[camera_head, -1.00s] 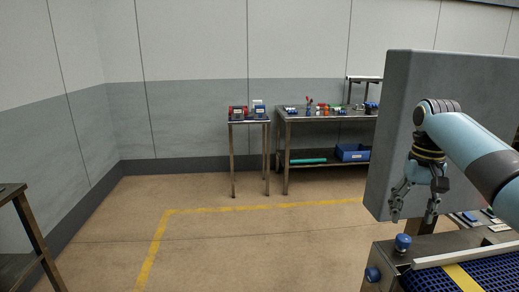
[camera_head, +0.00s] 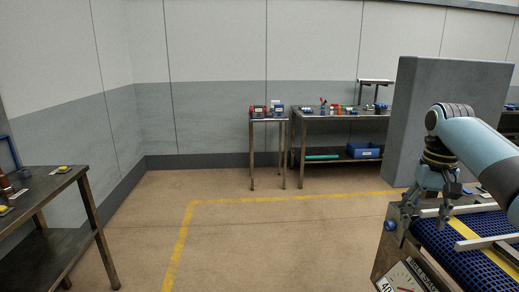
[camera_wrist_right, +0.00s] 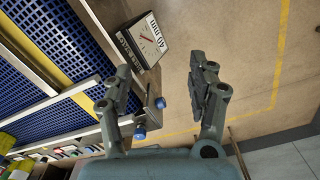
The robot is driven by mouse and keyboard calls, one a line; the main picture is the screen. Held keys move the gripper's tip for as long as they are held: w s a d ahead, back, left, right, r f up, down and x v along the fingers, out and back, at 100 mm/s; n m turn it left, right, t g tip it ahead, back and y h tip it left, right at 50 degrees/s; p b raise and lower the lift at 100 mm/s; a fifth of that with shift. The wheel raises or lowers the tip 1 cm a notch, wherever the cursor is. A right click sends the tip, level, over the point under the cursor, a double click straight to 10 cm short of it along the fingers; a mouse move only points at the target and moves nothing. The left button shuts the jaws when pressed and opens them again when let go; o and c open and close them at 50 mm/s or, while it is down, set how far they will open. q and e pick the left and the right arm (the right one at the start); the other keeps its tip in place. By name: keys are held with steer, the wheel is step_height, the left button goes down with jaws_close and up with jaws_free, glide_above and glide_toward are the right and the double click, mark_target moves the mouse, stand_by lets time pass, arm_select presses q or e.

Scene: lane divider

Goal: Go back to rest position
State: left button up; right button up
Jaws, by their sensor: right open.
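My right gripper (camera_head: 424,218) hangs from the blue arm at the right of the head view, over the near corner of the blue-belted conveyor (camera_head: 460,250). Its fingers are apart with nothing between them. In the right wrist view the two open fingers (camera_wrist_right: 160,75) show with the dial sign and floor beyond them. My left gripper is not in view.
A grey panel (camera_head: 440,80) stands behind the right arm. A dial sign (camera_head: 402,279) is on the conveyor's near end. A dark table (camera_head: 60,185) stands at left; a small stand (camera_head: 268,120) and a workbench (camera_head: 340,117) stand at the back. The middle floor is clear.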

steer(key=s+a+f+g+b, duration=0.15)
steer(key=s+f+b, duration=0.25)
steer(key=s+f, duration=0.7)
steer(key=s+f+g+b, duration=0.25)
steer(key=s+f, duration=0.45)
steer(key=f, duration=0.7)
steer(key=s+a+f+g+b, duration=0.1)
steer(key=s+f+b, duration=0.3)
steer(key=s+f, duration=0.7)
steer(key=s+a+f+n+t+b, duration=0.3)
steer(key=s+f+b, duration=0.7)
steer(key=s+f, duration=2.1)
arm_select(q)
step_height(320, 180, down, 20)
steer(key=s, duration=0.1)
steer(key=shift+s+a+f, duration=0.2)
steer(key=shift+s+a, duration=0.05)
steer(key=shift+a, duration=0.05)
arm_select(e)
steer(key=w+t, duration=0.2)
steer(key=w, duration=0.1)
steer(key=w+r, duration=0.1)
steer(key=shift+w+d+r+n+t+h, duration=0.15)
steer(key=shift+d+n+t+h, duration=0.1)
steer(key=shift+n+t+h, duration=0.15)
